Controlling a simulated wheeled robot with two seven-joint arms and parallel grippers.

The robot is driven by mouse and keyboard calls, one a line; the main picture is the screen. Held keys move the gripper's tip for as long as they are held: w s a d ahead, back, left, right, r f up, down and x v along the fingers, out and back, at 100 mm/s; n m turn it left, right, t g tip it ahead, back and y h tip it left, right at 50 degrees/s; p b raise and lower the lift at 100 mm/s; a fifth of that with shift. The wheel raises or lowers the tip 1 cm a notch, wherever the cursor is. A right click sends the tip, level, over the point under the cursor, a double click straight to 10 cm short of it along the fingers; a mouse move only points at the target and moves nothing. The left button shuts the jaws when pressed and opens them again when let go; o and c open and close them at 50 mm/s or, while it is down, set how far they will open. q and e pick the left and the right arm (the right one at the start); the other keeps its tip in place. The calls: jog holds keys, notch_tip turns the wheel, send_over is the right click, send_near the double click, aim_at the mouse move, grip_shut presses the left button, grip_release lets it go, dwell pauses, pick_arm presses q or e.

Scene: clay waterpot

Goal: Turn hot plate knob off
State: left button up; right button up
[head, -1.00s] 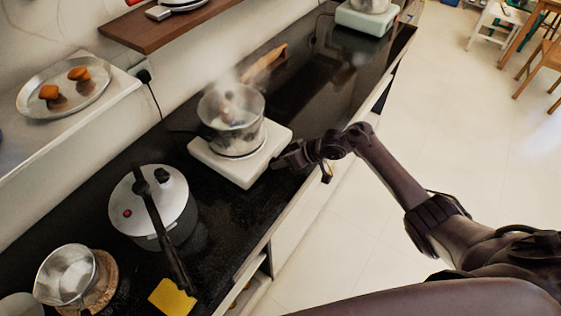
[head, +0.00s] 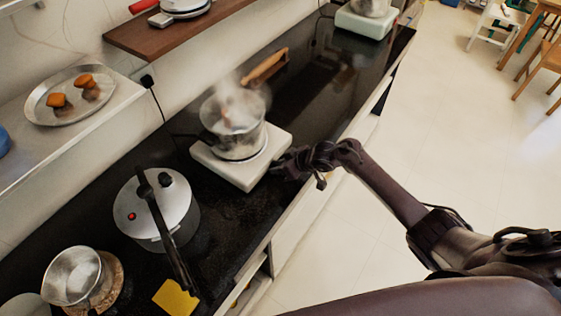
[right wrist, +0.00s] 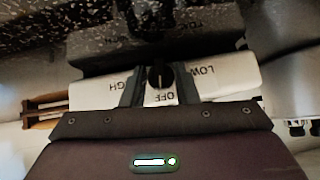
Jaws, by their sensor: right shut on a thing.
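The white hot plate (head: 236,172) stands on the dark counter, with a steaming pot (head: 240,128) on it. My right gripper (head: 280,168) is at the hot plate's front right side. In the right wrist view the black knob (right wrist: 159,75) sits on the hot plate's white front panel (right wrist: 100,93), between the two fingers of my right gripper (right wrist: 158,88). The fingers are shut on the knob. The words OFF, LOW and HIGH show on the panel around it; OFF is at the knob's lower side in this picture. My left gripper is not in view.
A wooden shelf (head: 175,32) is above.

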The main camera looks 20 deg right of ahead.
jog(key=shift+t+h, duration=0.3)
jog(key=o, duration=0.6)
jog(key=shift+o, duration=0.2)
jog(key=shift+s, duration=0.1)
jog(key=v, duration=0.7)
jog(key=shift+s+d+r, duration=0.1)
jog(key=shift+s+r, duration=0.1)
jog(key=shift+r, duration=0.05)
